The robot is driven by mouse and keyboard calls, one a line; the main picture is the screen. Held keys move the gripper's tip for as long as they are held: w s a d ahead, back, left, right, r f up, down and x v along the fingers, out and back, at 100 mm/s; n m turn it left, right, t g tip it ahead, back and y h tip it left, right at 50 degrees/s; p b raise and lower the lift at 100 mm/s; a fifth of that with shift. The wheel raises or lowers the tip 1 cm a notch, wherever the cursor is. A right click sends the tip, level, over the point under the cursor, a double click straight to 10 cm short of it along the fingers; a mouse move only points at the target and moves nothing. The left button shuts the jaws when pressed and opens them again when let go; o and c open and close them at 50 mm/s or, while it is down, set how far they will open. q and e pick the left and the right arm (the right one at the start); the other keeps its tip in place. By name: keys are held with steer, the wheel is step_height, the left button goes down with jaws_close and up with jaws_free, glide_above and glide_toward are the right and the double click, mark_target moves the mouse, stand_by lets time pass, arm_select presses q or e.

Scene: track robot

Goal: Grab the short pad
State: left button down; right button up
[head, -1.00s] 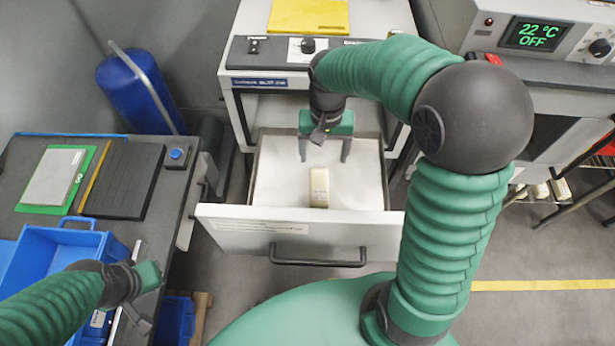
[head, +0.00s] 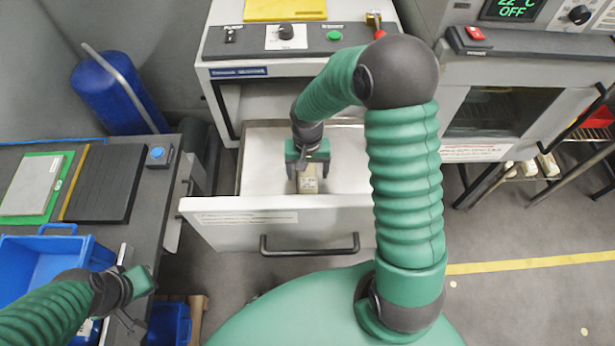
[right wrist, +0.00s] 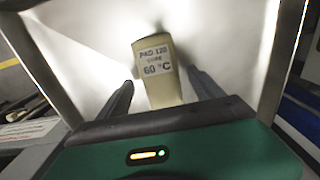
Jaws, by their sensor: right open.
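A cream pad (head: 308,185) stands in the open white drawer (head: 240,210), near its front wall. In the right wrist view the pad (right wrist: 158,75) carries a label reading "PAD 120 CURE 60 °C". My right gripper (head: 308,176) is open above the drawer with one finger on each side of the pad. In the right wrist view a narrow gap shows between the pad and the fingers. The gripper body hides part of the pad in the head view. My left gripper (head: 140,283) is over the left bench edge, its jaw opening unclear.
The drawer front with its black handle (head: 310,245) faces me. A machine panel with a knob and green button (head: 334,35) is behind. Left, a bench holds a blue bin (head: 40,265) and a dark slab (head: 104,183). An oven (head: 500,105) stands right.

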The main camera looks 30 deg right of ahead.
steer(key=shift+w+a+f, duration=0.1)
steer(key=shift+f, duration=0.85)
steer(key=shift+r, duration=0.1)
steer(key=c, duration=1.4)
